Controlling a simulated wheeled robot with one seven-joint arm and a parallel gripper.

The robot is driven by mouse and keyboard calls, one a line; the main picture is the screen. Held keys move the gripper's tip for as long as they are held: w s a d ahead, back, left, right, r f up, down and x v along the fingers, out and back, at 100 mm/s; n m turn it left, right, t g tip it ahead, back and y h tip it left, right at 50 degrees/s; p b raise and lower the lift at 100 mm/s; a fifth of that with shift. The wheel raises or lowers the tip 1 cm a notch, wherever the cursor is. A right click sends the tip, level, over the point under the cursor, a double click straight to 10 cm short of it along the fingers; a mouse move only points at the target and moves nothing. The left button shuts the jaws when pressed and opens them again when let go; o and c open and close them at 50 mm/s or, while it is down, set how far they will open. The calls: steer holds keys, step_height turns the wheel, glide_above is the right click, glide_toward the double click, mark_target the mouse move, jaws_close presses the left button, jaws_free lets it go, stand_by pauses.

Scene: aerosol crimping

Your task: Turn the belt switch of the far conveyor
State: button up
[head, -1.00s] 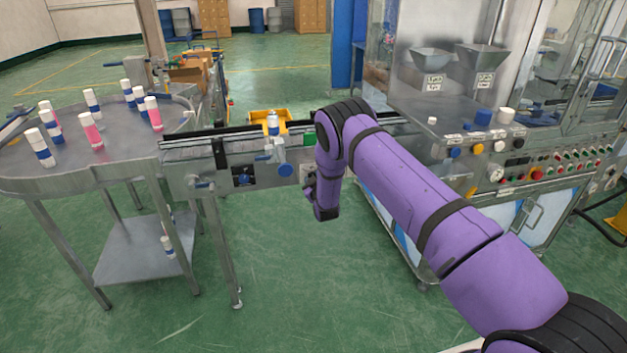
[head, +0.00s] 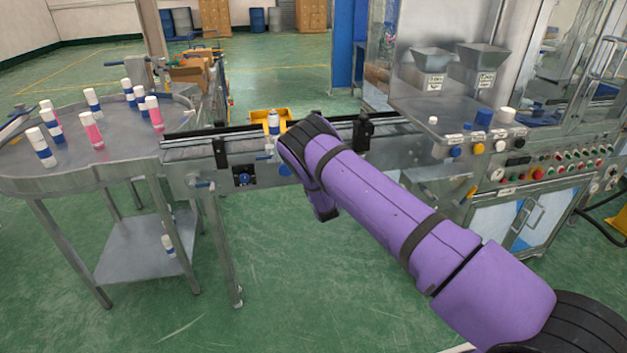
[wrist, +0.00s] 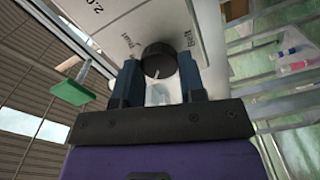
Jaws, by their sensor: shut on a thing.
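In the wrist view a round black knob (wrist: 160,58) with a white pointer line sits on a pale printed plate (wrist: 125,22); I take it for the belt switch. My gripper (wrist: 160,75) has its two fingers on either side of this knob, shut on it. The pointer line slants, low left of the knob's middle. In the head view the conveyor (head: 195,153) runs from the round table to the machine. My purple arm reaches across its front, and my gripper and the black knob are hidden behind it.
A blue knob on a black panel (head: 244,179) is on the conveyor's front, left of my arm. A white and blue can (head: 273,122) stands on the belt. The round table (head: 95,170) holds several bottles. A machine with buttons (head: 540,172) stands right. The green floor in front is open.

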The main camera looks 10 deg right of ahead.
steer(key=shift+f+n, duration=0.1)
steer(key=shift+n, duration=0.2)
steer(key=o, duration=0.9)
steer(key=shift+s, duration=0.1)
steer(key=s, duration=1)
steer(key=shift+s, duration=0.35)
